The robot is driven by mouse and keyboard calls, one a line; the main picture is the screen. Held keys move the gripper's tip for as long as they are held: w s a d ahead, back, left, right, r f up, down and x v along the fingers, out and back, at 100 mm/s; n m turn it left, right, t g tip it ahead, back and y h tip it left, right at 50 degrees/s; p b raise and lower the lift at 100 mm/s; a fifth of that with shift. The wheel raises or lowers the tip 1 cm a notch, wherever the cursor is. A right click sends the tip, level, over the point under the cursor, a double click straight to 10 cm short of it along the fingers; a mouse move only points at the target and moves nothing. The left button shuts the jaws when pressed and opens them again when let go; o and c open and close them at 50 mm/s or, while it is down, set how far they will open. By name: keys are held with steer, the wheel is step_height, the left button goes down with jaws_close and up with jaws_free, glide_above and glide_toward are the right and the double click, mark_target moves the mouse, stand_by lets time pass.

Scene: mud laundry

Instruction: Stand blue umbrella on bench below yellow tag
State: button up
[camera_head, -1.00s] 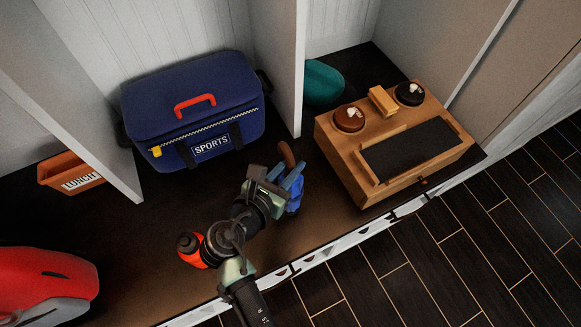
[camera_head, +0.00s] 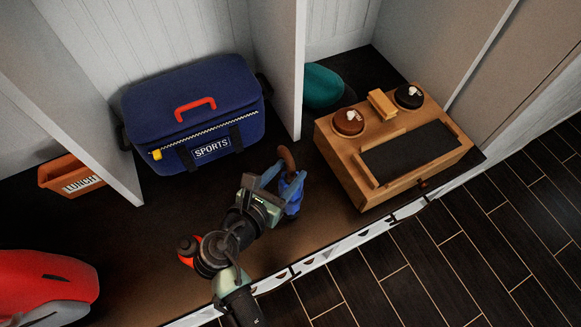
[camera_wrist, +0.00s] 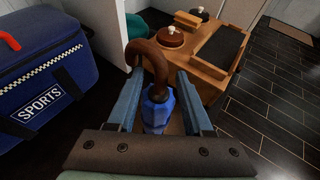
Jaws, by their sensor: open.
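The blue umbrella (camera_head: 292,192) with a brown hooked handle stands roughly upright on the dark bench (camera_head: 330,225), between the blue bag and the wooden box. My gripper (camera_head: 284,180) is open, with its fingers spread around the umbrella's upper part. In the wrist view, the umbrella (camera_wrist: 157,112) lies between the two blue-grey fingers, its hook rising above them; contact cannot be told. A small yellow piece (camera_head: 157,154) hangs on the bag's left front; I cannot tell whether it is the yellow tag. The umbrella's lower end is partly hidden.
The blue SPORTS bag (camera_head: 195,110) fills the middle cubby. The wooden box (camera_head: 360,185) with round tins stands right. An orange LUNCH bin (camera_head: 75,175), a red-capped object (camera_head: 187,249) beside my arm and a red case (camera_head: 45,275) are left. White dividers separate cubbies.

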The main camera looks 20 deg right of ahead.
steer(key=p+v, duration=0.2)
steer(key=v, duration=0.8)
steer(key=w+a+r+m+t+y, duration=0.35)
steer(key=w+r+m, duration=0.3)
steer(key=r, duration=0.55)
steer(key=w+a+r+m+t+y, duration=0.2)
steer(key=w+r+m+t, duration=0.35)
steer(key=r, duration=0.55)
step_height(320, 180, up, 17)
steer(key=m+t+y, duration=0.2)
steer(key=m+t, duration=0.2)
steer(key=m, duration=0.3)
steer(key=s+r+m+t+y, duration=0.1)
steer(key=s+r+m+t, duration=0.2)
steer(key=r, duration=0.6)
steer(key=s+r+m+t+y, duration=0.2)
steer(key=s+r+m+t, duration=0.1)
steer(key=s+r, duration=0.4)
step_height(320, 180, up, 3)
steer(key=shift+s+f+t, duration=0.25)
steer(key=shift+s+t, duration=0.05)
steer(key=shift+a, duration=0.1)
